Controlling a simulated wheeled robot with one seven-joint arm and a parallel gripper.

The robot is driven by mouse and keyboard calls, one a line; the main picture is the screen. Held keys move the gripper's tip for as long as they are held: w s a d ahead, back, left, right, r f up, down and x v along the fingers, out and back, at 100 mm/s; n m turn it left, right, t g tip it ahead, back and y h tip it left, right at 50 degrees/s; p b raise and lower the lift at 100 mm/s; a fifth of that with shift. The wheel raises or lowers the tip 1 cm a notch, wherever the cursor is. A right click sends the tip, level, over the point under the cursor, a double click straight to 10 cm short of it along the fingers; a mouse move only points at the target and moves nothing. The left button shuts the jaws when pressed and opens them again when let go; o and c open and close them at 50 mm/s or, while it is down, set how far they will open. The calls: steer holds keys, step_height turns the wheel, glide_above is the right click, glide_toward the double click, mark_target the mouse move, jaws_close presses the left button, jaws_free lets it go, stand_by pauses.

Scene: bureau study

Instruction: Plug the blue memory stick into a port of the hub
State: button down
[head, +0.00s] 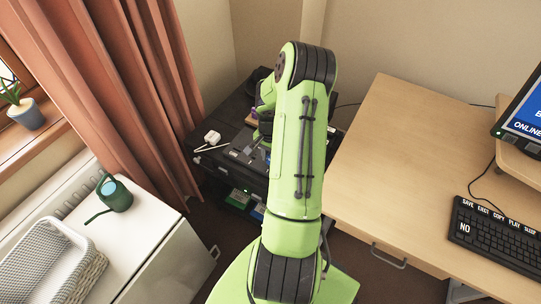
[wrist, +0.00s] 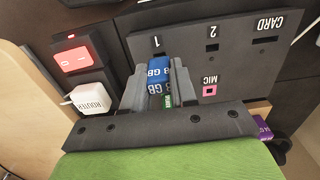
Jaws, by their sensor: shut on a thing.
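The blue memory stick (wrist: 158,68), marked "8 GB", is between my gripper's fingers (wrist: 163,92) in the wrist view. My gripper is shut on it, and its far end points at the dark hub panel (wrist: 230,68), just below the label "1". A small green patch shows between the fingers, nearer the palm. Port 2 of the hub is empty.
A card slot and a pink MIC socket (wrist: 210,90) are on the panel. A lit red switch (wrist: 75,58) and a white router plug (wrist: 90,98) are beside it. A purple item (wrist: 262,130) is close to the right of my gripper. The wooden desk (head: 385,150) stands right.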

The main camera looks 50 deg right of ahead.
mark_target(270, 155)
steer(key=shift+f+b, duration=0.65)
steer(key=shift+f, duration=0.25)
stand_by(0.5)
steer(key=c, duration=0.8)
jaws_free()
steer(key=shift+r, duration=0.15)
step_height(270, 155, up, 16)
steer(key=p, duration=0.4)
steer(key=shift+f, duration=0.2)
